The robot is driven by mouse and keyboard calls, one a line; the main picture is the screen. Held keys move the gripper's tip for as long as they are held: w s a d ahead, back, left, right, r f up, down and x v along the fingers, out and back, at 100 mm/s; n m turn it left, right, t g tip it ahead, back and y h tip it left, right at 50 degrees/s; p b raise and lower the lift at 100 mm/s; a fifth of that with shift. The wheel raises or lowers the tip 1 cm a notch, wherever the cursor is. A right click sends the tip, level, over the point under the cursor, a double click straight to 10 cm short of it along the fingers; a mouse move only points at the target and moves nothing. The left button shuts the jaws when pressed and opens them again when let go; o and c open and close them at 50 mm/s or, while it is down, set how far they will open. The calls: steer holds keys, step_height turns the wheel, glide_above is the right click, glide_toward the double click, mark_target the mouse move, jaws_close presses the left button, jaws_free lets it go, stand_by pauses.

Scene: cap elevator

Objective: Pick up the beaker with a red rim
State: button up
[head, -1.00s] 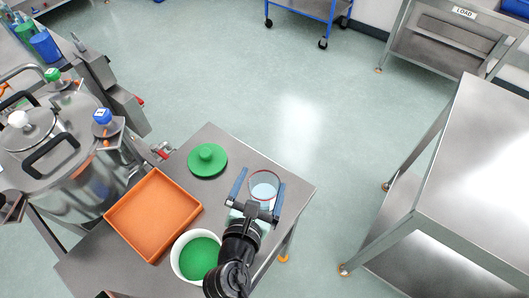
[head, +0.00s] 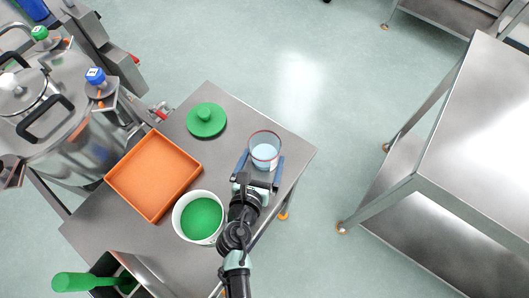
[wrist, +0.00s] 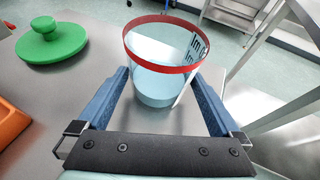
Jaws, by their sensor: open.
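The beaker with a red rim (head: 265,150) stands upright near the far right edge of the steel table. It is clear, with pale blue contents and dark markings on its side. My gripper (head: 260,168) is open, with its two blue fingers on either side of the beaker's lower part. In the wrist view the beaker (wrist: 160,85) sits ahead of the palm, between and slightly beyond the fingertips, with a gap to each finger. I cannot tell exactly how deep the beaker sits between the fingers.
A green lid with a knob (head: 206,120), an orange tray (head: 153,214) and a white bowl with green contents (head: 177,222) share the table (head: 225,100). A large steel vessel (head: 80,145) stands to the left. Another steel table (head: 480,150) is at right, across open floor.

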mark_target(268, 146)
steer(key=x, duration=0.5)
steer(key=shift+w+d+f+b, duration=0.1)
steer(key=shift+w+b, duration=0.1)
steer(key=shift+b, duration=0.2)
steer(key=c, duration=1.2)
